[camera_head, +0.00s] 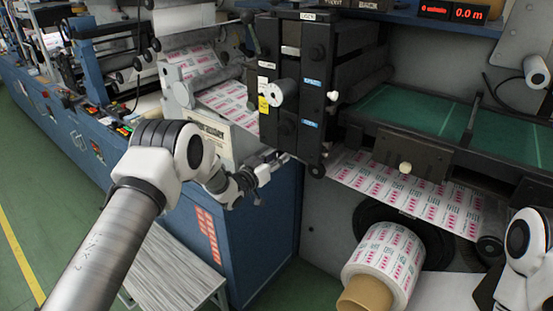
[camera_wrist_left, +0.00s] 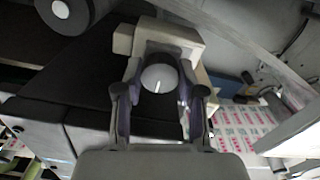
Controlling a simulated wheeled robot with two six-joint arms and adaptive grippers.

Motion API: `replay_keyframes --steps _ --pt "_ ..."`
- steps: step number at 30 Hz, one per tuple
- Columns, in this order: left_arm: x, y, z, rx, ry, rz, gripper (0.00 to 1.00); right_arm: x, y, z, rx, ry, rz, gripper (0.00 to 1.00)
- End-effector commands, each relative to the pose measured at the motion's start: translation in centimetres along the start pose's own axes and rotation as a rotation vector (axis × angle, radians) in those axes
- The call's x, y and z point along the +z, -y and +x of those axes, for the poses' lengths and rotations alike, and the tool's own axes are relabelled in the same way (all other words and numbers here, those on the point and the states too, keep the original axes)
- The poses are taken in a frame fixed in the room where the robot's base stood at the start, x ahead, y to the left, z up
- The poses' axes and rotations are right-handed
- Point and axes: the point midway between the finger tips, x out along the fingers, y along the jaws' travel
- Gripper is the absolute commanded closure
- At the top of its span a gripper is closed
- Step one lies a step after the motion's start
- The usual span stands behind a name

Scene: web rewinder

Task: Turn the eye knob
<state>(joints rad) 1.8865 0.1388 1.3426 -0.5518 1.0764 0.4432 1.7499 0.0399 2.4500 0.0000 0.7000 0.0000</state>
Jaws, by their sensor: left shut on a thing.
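The eye knob (camera_wrist_left: 158,77) is a round grey knob with a white pointer line, on a light block in the left wrist view. My left gripper (camera_wrist_left: 160,95) has its two fingers around the knob, one on each side, shut on it. In the head view my left gripper (camera_head: 268,168) reaches to the lower left edge of the black upright panel (camera_head: 292,60). The knob itself cannot be made out there. Part of my right arm shows at the lower right of the head view, but its gripper is not visible.
A printed label web (camera_head: 400,184) runs right, above a label roll (camera_head: 385,255). A blue cabinet (camera_head: 262,225) stands below my left gripper. The green floor (camera_head: 40,200) at left is clear.

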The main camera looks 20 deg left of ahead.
Motion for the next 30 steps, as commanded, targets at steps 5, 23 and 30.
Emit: replay_keyframes --steps 5,23,30 --pt "0.0 0.1 0.0 0.000 -0.002 -0.045 0.96 0.0 0.0 0.5 0.000 0.000 0.000 0.60" --pt "0.1 0.1 0.0 0.001 -0.004 -0.516 0.96 0.0 0.0 3.7 0.000 0.000 0.000 0.60" --pt "0.0 0.2 0.0 0.000 -0.004 -0.744 0.96 0.0 0.0 4.5 0.000 0.000 0.000 0.60"
